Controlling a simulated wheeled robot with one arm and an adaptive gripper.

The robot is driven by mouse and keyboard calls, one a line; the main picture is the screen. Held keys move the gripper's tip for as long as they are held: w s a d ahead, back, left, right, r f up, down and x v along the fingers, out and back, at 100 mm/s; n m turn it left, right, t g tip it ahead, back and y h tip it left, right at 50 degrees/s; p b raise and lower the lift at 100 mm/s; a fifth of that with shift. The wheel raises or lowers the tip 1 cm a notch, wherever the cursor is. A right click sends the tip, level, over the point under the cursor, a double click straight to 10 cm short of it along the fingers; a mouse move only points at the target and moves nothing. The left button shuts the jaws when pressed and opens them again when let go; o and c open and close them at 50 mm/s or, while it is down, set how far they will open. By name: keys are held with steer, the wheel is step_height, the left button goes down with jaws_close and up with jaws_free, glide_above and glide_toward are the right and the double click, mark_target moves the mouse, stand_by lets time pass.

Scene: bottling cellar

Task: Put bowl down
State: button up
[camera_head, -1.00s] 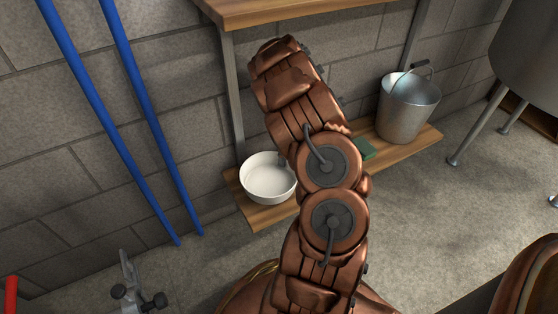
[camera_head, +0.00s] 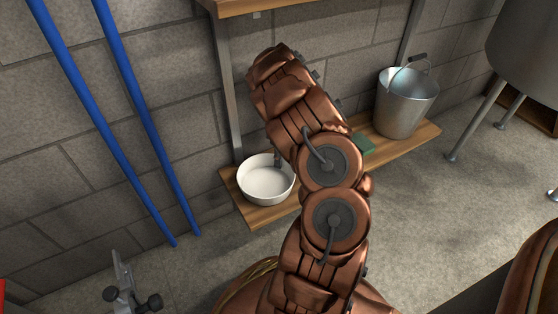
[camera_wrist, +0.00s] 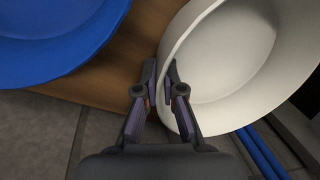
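The white bowl (camera_head: 266,182) is upright at the left end of the low wooden shelf (camera_head: 262,217). I cannot tell whether its base touches the wood. In the wrist view the bowl (camera_wrist: 235,55) fills the upper right, its rim edge between my fingertips. My gripper (camera_wrist: 160,78) looks shut on that rim, one finger on each side. In the head view my copper arm hides most of my gripper and the shelf's middle.
A metal bucket (camera_head: 405,104) stands at the shelf's right end, with a green item (camera_head: 363,144) nearer the middle. A blue vessel (camera_wrist: 50,35) is close left of my gripper. Blue poles (camera_head: 150,125) lean left. An upper shelf (camera_head: 290,6) overhangs.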

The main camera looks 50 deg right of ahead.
steer(key=o, duration=0.4)
steer(key=shift+c, duration=0.2)
steer(key=p+v, duration=0.2)
steer(key=v, duration=0.5)
steer(key=shift+r+p, duration=0.3)
steer(key=shift+d, duration=0.1)
